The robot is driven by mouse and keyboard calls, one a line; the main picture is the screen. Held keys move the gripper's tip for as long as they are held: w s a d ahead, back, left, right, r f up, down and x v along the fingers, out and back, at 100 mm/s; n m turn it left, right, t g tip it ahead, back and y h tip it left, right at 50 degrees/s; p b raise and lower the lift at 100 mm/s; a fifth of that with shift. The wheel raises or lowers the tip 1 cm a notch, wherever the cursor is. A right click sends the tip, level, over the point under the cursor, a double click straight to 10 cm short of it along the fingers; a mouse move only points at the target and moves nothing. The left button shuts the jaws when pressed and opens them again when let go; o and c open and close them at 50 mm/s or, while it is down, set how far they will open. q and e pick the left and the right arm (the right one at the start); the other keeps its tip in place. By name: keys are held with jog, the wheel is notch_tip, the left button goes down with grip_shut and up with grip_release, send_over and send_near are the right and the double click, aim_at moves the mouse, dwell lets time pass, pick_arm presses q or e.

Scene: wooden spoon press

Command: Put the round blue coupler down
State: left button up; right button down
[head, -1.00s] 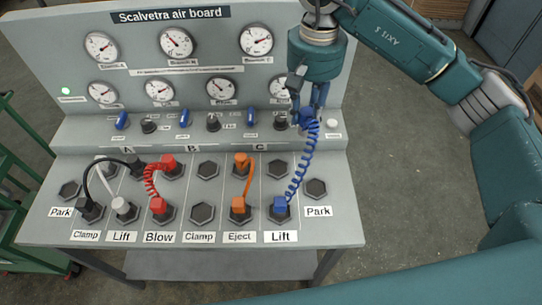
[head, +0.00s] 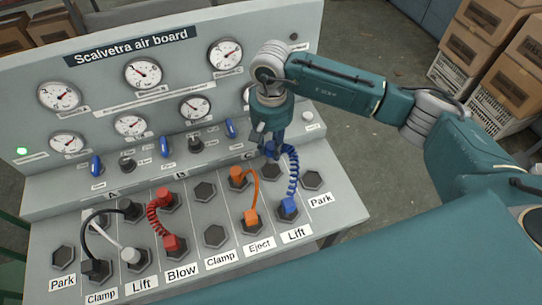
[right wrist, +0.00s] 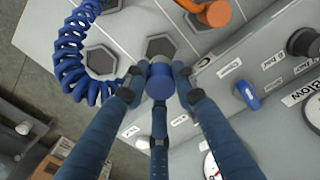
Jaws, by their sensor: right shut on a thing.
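My right gripper (head: 271,143) is shut on the round blue coupler (right wrist: 160,82), which shows between its fingers in the right wrist view. In the head view, the fingers partly hide the coupler (head: 271,151). It is near the upper row of sockets, at the right of the board. A dark hexagonal socket (right wrist: 160,46) lies close beside it in the right wrist view; I cannot tell whether they touch. A coiled blue hose (head: 293,172) runs from the coupler to a blue plug (head: 289,206) at the lower-row Lift position. My left gripper is not in view.
Orange (head: 238,176), red (head: 163,195) and black (head: 129,209) couplers with hoses occupy other sockets. An empty hexagonal socket (head: 312,180) sits above the right Park label. Gauges and blue levers (head: 231,128) stand behind. Boxes (head: 472,50) are stacked beyond the board.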

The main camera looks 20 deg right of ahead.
aim_at(271, 161)
notch_tip(271, 161, down, 2)
jog(key=shift+a+f, duration=0.15)
jog(key=shift+f, duration=0.25)
jog(key=shift+f+p, duration=0.3)
notch_tip(271, 161, down, 3)
jog(key=shift+f+p, duration=0.2)
jog(key=shift+p, duration=0.3)
jog(key=shift+f, duration=0.2)
jog(key=c, duration=1.4)
grip_release()
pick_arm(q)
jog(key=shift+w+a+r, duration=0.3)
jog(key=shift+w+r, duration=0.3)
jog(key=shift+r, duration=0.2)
